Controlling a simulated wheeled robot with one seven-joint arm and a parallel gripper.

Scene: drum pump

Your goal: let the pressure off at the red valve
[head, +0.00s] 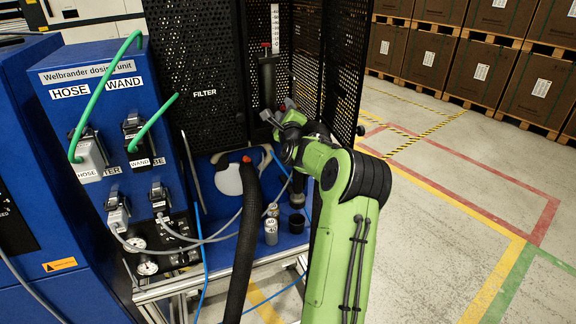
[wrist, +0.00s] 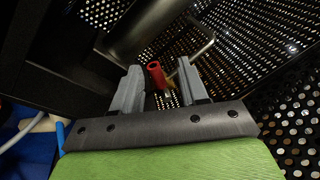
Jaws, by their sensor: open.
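The red valve shows in the wrist view as a short red sleeve-like handle (wrist: 156,74) with a small brass-coloured part beside it. It appears between the lines of the two grey fingers, near their tips. My gripper (wrist: 158,82) is open, with nothing visibly held. I cannot tell whether a finger touches the valve. In the head view my gripper (head: 276,112) is in front of the black perforated cabinet, below the white scale. A small dark red spot beside it may be the valve, mostly hidden by the gripper.
Black perforated panels (head: 341,60) surround the gripper behind and to the right. A thick black hose (head: 244,235) rises left of my arm. Small bottles (head: 271,231) stand below on the blue deck. Floor at right is clear.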

